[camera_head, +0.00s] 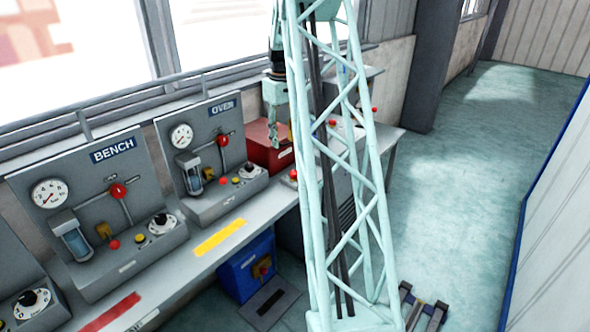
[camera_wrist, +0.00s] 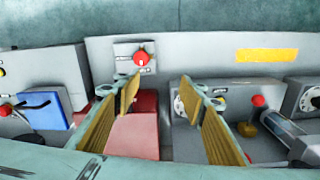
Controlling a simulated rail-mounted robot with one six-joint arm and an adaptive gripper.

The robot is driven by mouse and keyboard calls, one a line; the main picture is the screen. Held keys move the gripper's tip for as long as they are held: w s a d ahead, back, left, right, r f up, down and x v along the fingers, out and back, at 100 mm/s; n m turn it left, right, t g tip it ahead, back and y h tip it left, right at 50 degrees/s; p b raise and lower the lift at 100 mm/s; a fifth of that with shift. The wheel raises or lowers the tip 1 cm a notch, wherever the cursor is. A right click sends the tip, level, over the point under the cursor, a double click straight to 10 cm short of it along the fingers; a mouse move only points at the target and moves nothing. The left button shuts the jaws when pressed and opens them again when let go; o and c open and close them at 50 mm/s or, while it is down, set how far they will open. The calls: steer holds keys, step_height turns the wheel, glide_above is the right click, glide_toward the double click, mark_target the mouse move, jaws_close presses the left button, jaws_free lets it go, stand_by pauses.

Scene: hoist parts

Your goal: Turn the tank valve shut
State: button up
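No label marking a tank valve is readable. Red-knobbed levers sit on the BENCH panel (camera_head: 105,205) and the OVEN panel (camera_head: 217,155). A further panel (camera_head: 368,72) at the right is mostly hidden behind my lattice column, and its label cannot be read. Its red knobs show only in part. My gripper (camera_head: 283,137) hangs pointing down just above a red box (camera_head: 262,154) on the counter. In the wrist view my gripper (camera_wrist: 160,93) has its yellow-padded fingers apart and nothing between them. The red box (camera_wrist: 131,138) lies below and beyond the fingers.
A grey plate with a red button (camera_wrist: 141,57) lies beyond the fingers. The counter (camera_head: 190,262) carries yellow and red strips. A blue box (camera_head: 246,268) stands under it. Windows rise behind the panels.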

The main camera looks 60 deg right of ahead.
steer(key=s+d+f, duration=0.1)
steer(key=d+f, duration=0.3)
steer(key=d, duration=0.1)
steer(key=shift+s+d+p, duration=0.15)
steer(key=shift+s+p, duration=0.2)
steer(key=shift+s, duration=0.05)
steer(key=shift+f+b, duration=0.7)
steer(key=shift+f, duration=6.1)
steer(key=c, duration=0.8)
